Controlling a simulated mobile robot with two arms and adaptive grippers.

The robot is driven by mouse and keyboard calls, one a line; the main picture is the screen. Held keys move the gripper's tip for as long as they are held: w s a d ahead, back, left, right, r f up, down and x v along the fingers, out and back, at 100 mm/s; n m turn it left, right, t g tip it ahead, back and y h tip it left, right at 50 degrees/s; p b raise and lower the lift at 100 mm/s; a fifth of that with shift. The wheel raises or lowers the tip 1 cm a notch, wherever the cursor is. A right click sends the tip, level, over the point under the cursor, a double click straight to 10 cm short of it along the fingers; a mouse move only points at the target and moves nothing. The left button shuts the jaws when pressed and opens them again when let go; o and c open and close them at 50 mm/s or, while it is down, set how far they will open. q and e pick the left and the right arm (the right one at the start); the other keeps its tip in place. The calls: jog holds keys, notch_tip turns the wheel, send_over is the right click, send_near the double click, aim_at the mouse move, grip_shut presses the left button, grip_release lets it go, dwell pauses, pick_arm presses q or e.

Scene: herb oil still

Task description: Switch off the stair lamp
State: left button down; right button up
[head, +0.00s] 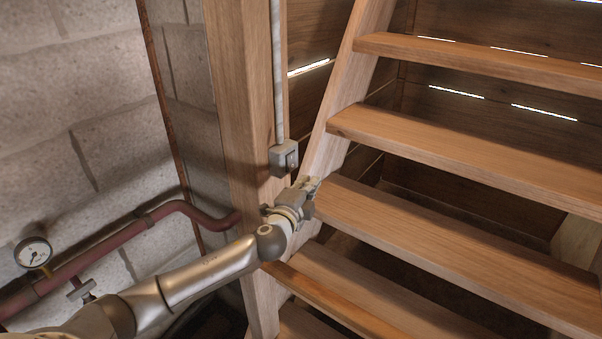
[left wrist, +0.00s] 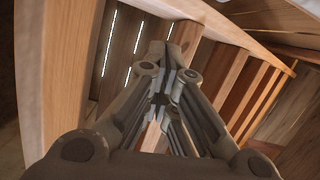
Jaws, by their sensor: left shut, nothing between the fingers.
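A small grey switch box (head: 284,158) is fixed on the wooden post beside the stairs in the head view, at the lower end of a grey conduit. A darker rocker shows on its face; I cannot tell which way it is set. My left gripper (head: 312,184) is just below and right of the box, close to the stair stringer, and looks apart from the box. In the left wrist view the left gripper (left wrist: 164,78) is shut and empty, its fingertips together in front of the stair boards. The switch box does not show there. The lamp and my right gripper are not in view.
Wooden stair treads (head: 450,150) rise on the right, close to the gripper. The wooden post (head: 245,110) stands behind my left arm. A dark red pipe (head: 105,255) with a round gauge (head: 33,253) runs along the block wall at left.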

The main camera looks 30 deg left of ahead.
aim_at(292, 161)
pick_arm(q)
jog(key=w+a, duration=0.2)
jog(key=a, duration=0.1)
jog(key=w+a, duration=0.1)
jog(key=w, duration=0.1)
jog(key=shift+a+f+p, duration=0.15)
jog(key=shift+f+p, duration=0.15)
jog(key=shift+a+f+m+b, duration=0.2)
jog(key=shift+a+m+b, duration=0.2)
jog(key=shift+m+b, duration=0.15)
jog(key=shift+f, duration=0.1)
